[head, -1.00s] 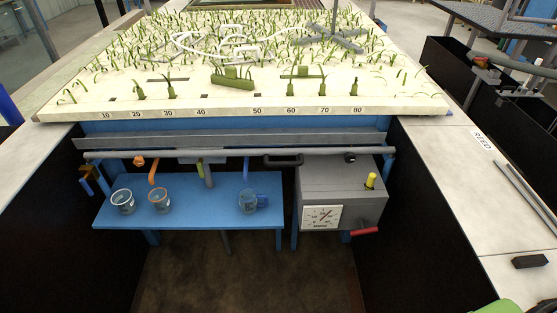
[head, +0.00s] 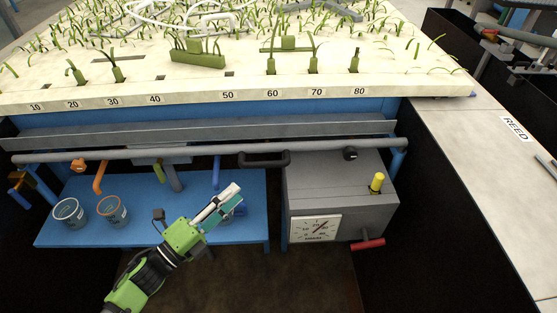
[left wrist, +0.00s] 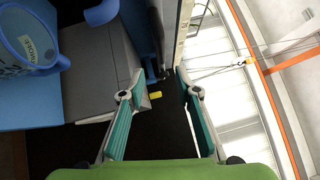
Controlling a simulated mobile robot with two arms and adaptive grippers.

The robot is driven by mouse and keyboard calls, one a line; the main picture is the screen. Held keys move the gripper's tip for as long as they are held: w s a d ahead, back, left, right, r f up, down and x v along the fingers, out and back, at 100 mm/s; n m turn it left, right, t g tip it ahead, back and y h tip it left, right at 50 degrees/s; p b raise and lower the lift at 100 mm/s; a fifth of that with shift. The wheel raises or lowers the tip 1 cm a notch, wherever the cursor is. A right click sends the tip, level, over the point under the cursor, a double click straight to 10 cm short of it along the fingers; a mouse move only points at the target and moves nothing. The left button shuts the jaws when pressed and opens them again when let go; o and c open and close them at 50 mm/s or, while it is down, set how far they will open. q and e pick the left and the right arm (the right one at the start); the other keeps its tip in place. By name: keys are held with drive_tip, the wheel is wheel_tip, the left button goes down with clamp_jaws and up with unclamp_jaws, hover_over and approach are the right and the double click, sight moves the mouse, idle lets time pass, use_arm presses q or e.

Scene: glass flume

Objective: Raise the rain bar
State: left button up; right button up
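No part is plainly marked as the rain bar. A long grey pipe (head: 330,148) with a black handle (head: 264,159) runs across the front below the planted bed. Below it is a grey box (head: 325,185) with a white dial (head: 314,229), a yellow knob (head: 377,183) and a red-gripped crank (head: 368,244). My left gripper (head: 236,194) is left of the box, in front of the blue shelf, apart from the crank. In the left wrist view its fingers (left wrist: 158,74) are spread and empty. My right gripper is out of view.
The blue shelf (head: 80,236) holds several cups; a clear grey one (head: 68,212) is at left, and a blue one (left wrist: 35,45) shows close in the left wrist view. The bed (head: 130,85) overhangs the pipe. A counter edge (head: 480,180) bounds the right. Dark floor lies below.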

sight(266, 162)
use_arm(q)
drive_tip(key=p+x, duration=0.2)
drive_tip(key=x, duration=1.1)
drive_tip(key=shift+r, duration=0.15)
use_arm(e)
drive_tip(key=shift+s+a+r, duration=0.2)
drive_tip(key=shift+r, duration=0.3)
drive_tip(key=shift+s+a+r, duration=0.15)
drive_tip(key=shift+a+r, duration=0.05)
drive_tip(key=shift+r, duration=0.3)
use_arm(q)
clamp_jaws()
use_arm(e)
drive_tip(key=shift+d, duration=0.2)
